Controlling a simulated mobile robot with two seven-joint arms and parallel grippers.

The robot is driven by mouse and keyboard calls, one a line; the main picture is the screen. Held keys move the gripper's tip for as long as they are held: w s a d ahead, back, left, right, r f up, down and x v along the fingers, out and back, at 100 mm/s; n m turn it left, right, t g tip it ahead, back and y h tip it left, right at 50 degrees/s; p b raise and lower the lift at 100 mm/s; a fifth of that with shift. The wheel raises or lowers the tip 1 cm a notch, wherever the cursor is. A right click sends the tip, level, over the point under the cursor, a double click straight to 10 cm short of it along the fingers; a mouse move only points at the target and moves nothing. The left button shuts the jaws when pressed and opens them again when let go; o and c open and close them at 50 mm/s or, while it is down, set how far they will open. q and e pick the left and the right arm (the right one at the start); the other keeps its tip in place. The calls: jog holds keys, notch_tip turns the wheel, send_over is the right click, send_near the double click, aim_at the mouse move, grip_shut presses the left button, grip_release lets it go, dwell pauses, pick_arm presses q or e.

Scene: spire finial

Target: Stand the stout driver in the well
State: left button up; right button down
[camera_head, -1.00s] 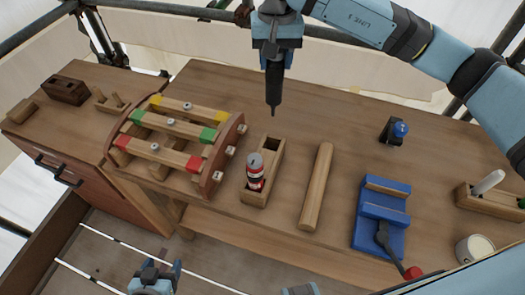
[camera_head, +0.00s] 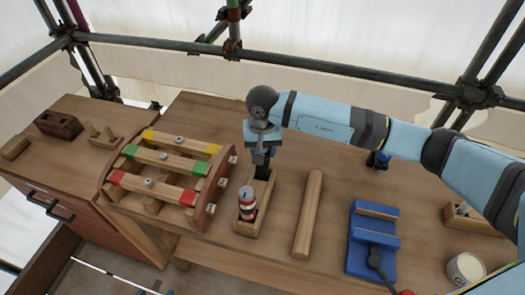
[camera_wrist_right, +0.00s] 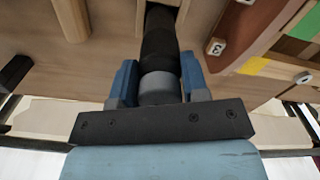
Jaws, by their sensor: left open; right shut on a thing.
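The stout driver (camera_wrist_right: 160,45), thick and black with a grey collar, is held upright by my right gripper (camera_wrist_right: 158,78), shut on it. In the head view the dark driver (camera_head: 263,172) shows below the right gripper (camera_head: 261,152). Its lower end is at the rear opening of the wooden well block (camera_head: 248,230); how deep it sits is hidden. A red and white can (camera_head: 247,204) stands in the block's front opening. My left gripper (camera_head: 156,289) is open and empty, mostly cut off at the bottom edge of the head view.
A curved wooden rack (camera_head: 200,215) with coloured-end bars stands just left of the block. A wooden bar (camera_head: 308,213) lies to its right, then a blue stand (camera_head: 372,258) and a cream pot (camera_head: 465,268). The bench top behind is mostly clear.

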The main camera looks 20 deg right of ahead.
pick_arm(q)
jog(key=shift+w+r, duration=0.1)
jog(key=shift+r, duration=0.25)
pick_arm(e)
jog(key=shift+f, duration=0.75)
pick_arm(q)
jog(key=shift+f, duration=0.1)
pick_arm(e)
jog(key=shift+f, duration=0.1)
jog(key=shift+f+b, duration=0.15)
jog(key=shift+b, duration=0.15)
jog(key=c, duration=0.6)
grip_release()
pick_arm(q)
jog(key=shift+f, duration=0.1)
pick_arm(e)
jog(key=shift+r, duration=0.2)
